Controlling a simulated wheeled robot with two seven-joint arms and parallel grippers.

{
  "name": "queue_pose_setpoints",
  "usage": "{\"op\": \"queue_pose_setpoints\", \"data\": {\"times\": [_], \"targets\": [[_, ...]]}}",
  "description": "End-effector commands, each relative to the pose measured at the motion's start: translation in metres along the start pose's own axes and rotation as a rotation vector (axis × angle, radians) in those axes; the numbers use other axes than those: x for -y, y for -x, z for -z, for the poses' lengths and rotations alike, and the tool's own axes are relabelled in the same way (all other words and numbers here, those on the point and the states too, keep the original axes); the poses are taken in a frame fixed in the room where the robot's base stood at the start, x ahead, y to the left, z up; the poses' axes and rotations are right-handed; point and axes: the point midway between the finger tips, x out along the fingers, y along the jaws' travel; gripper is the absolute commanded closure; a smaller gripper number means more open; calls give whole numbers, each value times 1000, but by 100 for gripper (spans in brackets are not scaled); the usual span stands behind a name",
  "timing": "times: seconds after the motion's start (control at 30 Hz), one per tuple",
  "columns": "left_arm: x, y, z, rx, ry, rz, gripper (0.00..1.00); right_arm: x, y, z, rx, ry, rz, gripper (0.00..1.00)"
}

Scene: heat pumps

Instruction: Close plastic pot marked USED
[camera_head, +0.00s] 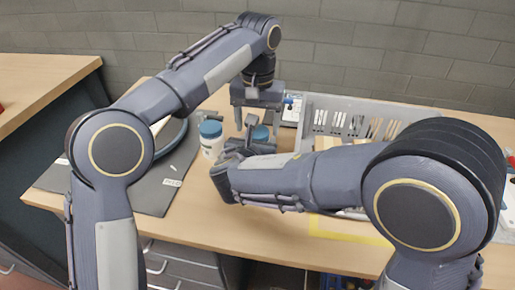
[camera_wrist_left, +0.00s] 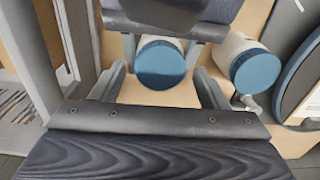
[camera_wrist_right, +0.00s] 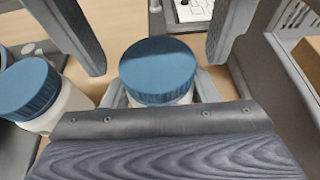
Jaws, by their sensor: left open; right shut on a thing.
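A white plastic pot with a blue lid stands on the bench between my two grippers; its blue lid shows in the head view (camera_head: 260,133), the left wrist view (camera_wrist_left: 161,65) and the right wrist view (camera_wrist_right: 157,68). My right gripper (camera_wrist_right: 158,95) is shut on this pot's body, low from the side. My left gripper (camera_head: 257,122) is open above it, its fingers on either side of the lid and apart from it. The lid sits on the pot; I cannot tell whether it is tight. No USED marking is readable.
A second white pot with a blue lid (camera_head: 211,140) stands close on the left. A dark mat (camera_head: 150,196) with a round dark-rimmed item lies farther left. A grey tool tray (camera_head: 345,118) stands at the back right. Yellow tape (camera_head: 345,230) marks the bench front.

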Motion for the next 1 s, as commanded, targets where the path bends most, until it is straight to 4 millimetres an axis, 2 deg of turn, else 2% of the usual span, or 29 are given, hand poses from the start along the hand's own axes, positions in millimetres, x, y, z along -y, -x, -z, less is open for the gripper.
{"op": "queue_pose_setpoints", "data": {"times": [0.13, 0.4, 0.77, 0.87, 1.0], "targets": [[0, -7, 0, -1, -1, -1, 32, 0, 0, 0, 0, 0, 0, 100], [0, -8, 0, -2, -1, -1, 32, 0, 0, 0, 0, 0, 0, 100], [0, -8, 0, -1, -1, -1, 77, 0, 0, 0, 0, 0, 0, 100], [0, -8, 0, -1, -38, -1, 77, 0, 0, 0, 1, 0, 0, 100], [0, -9, 0, -1, -210, -1, 77, 0, 0, 0, 0, 0, 0, 100]]}}
